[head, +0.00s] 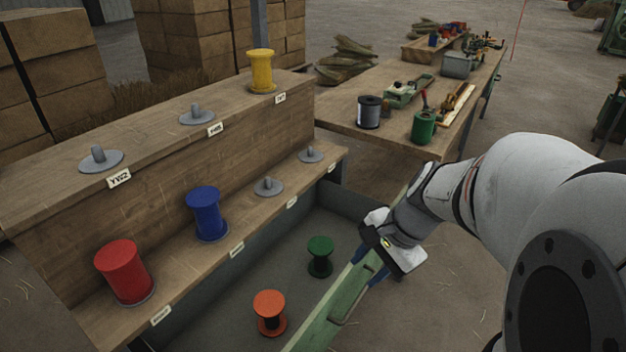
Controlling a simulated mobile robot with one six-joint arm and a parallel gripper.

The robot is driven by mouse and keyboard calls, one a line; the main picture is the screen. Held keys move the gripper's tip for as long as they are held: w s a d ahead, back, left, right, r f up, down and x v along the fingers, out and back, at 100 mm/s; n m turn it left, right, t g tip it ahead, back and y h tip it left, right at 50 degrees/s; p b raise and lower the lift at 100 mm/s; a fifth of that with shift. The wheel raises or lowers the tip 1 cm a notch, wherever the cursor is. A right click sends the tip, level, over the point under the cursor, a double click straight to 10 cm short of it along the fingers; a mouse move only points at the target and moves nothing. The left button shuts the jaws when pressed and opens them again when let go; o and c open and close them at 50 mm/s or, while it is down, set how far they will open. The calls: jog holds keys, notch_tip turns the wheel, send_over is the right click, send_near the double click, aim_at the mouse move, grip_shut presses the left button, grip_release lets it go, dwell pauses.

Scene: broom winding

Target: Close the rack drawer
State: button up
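The rack drawer (335,215) is pulled out below the wooden rack (180,150). It has a grey floor and walls and a green front panel (325,318). Inside stand a dark green spool (320,256) and an orange spool (269,312), apart from each other. My gripper (370,268) is at the top of the green front panel, towards its far end. Bluish fingertips show on both sides of a green part there. I cannot tell whether they touch or grip it.
A red spool (124,271) and a blue spool (206,213) stand on the lower shelf, a yellow spool (262,71) on the upper one. A workbench (390,125) with spools and tools is behind. Bare floor lies to the right.

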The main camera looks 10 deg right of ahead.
aim_at(358, 276)
jog(key=w+d+f+m+b, duration=0.1)
jog(key=f+m, duration=0.1)
jog(key=w+d+f+m+y+b, duration=0.1)
jog(key=f+m, duration=0.1)
jog(key=d+f+m+t+b, duration=0.1)
jog(key=d+f+m, duration=0.1)
jog(key=shift+w+f+b, duration=0.3)
jog(key=shift+w+b, duration=0.1)
jog(key=c, duration=0.3)
jog(key=w+d+f+m+t+b, duration=0.1)
jog(key=d+m, duration=0.1)
jog(key=w+d+f+m+t+y+b, duration=0.1)
jog(key=d+f+m+b, duration=0.1)
jog(key=m, duration=0.1)
jog(key=w+d+f+m+t+b, duration=0.1)
jog(key=d+f+m, duration=0.1)
jog(key=m, duration=0.1)
jog(key=shift+d, duration=0.35)
grip_shut()
jog(key=b+x, duration=0.3)
jog(key=x, duration=0.6)
jog(key=shift+w+a+b, duration=0.2)
jog(key=shift+b, duration=0.2)
jog(key=shift+w+a+f, duration=0.15)
jog(key=shift+w, duration=0.1)
